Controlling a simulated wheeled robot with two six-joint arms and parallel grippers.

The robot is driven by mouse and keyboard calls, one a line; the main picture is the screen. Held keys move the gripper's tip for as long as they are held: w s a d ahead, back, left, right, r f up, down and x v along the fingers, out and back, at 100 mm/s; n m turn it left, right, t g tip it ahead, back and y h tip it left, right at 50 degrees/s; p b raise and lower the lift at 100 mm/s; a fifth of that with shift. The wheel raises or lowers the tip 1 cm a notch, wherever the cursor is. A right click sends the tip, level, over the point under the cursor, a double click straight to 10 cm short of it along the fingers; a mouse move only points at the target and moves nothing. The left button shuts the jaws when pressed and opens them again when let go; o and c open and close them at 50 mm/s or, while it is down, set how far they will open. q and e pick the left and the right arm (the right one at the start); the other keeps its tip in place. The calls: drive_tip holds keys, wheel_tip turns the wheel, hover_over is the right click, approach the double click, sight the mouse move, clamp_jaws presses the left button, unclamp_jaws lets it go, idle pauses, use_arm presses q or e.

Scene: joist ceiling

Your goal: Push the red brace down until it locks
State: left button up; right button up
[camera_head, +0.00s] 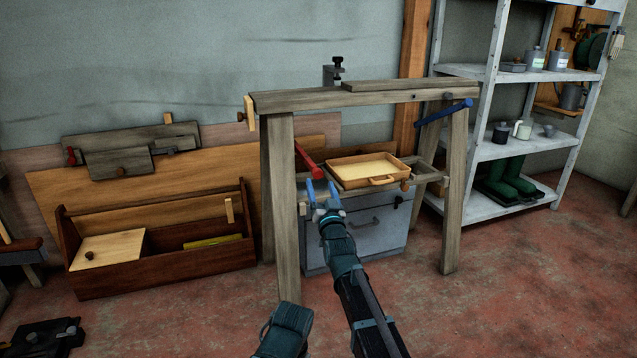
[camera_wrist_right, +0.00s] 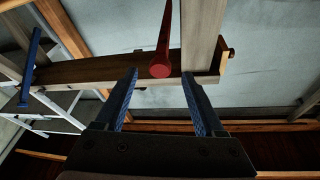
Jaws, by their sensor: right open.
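The red brace (camera_head: 308,160) is a red bar on the left leg side of a wooden trestle (camera_head: 380,97). It slants, its lower right end near my right gripper. My right gripper (camera_head: 324,192) has blue fingers, is open and empty, and sits just below the brace's end. In the right wrist view the brace (camera_wrist_right: 161,45) hangs between and beyond the open fingers (camera_wrist_right: 160,100), apart from them as far as I can tell. A blue brace (camera_head: 443,113) slants at the trestle's right leg. My left gripper is not in view; a dark arm part shows at the bottom.
A wooden tray (camera_head: 345,182) rests on the trestle's lower rail, close to the right of my gripper. A grey cabinet (camera_head: 365,240) stands under it. A wooden toolbox (camera_head: 160,278) is at the left, a grey shelf (camera_head: 490,150) at the right.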

drive_tip(key=b+v, duration=0.1)
drive_tip(key=v, duration=0.7)
drive_tip(key=shift+s+b, duration=0.2)
drive_tip(key=shift+b, duration=0.15)
